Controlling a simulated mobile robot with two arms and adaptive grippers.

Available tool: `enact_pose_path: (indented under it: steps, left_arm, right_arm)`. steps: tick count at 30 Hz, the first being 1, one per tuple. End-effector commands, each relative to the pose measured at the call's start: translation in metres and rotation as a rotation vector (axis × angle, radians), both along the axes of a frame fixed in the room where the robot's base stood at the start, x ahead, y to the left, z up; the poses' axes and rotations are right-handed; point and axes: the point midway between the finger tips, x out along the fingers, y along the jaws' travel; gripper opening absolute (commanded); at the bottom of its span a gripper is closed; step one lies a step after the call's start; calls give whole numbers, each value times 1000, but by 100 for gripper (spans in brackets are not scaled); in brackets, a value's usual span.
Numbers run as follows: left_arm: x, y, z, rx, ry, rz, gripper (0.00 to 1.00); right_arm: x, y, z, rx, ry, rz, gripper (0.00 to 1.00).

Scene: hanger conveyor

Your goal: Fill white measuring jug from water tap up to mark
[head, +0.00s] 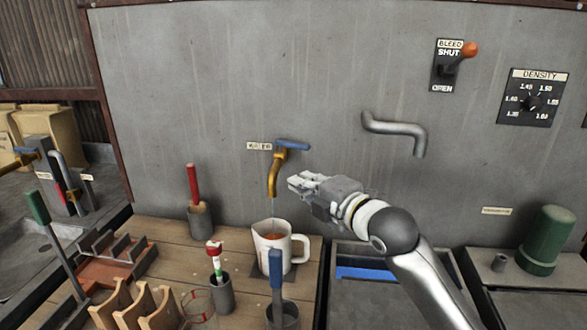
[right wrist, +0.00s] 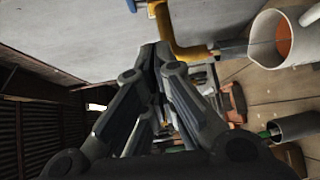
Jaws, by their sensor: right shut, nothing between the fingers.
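The white measuring jug (head: 298,246) stands upright on the wooden bench under the water tap, its handle to the right. An orange patch shows inside it; I cannot read a mark or level. The brass tap (head: 273,178) comes out of the grey wall, with its blue lever (head: 293,145) pointing right. A thin faint line runs from the spout down towards the jug. My right gripper (head: 291,184) is shut and empty, just right of the spout and above the jug. In the right wrist view its fingers (right wrist: 153,52) meet near the tap (right wrist: 168,35); the jug (right wrist: 264,38) is at right. My left gripper is out of view.
A blue-handled tool (head: 275,268) in a grey cup stands in front of the jug. Red-handled tools in grey cups stand to its left. A bent grey pipe (head: 397,128) and a bleed lever (head: 461,55) are on the wall at right. Grey basins lie below my right arm.

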Motion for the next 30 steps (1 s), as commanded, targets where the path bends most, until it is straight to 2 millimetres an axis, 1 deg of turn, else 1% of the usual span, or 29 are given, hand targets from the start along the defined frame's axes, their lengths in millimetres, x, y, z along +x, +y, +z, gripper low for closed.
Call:
enact_pose_path:
  steps: [1,6,11,14,17,20,30]
  left_arm:
    - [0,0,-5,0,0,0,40]
    - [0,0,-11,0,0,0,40]
    - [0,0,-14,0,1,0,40]
    - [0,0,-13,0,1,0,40]
    - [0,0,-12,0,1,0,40]
    - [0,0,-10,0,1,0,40]
    - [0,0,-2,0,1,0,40]
  right_arm:
    - [-7,5,-1,2,-9,-28,0]
    - [-25,6,10,41,-38,-146,0]
    - [-35,3,19,80,-63,-213,0]
    - [-36,3,22,92,-68,-228,0]
    - [-30,4,23,93,-69,-232,0]
    - [-20,7,23,93,-68,-231,0]
    - [28,21,24,93,-68,-231,0]
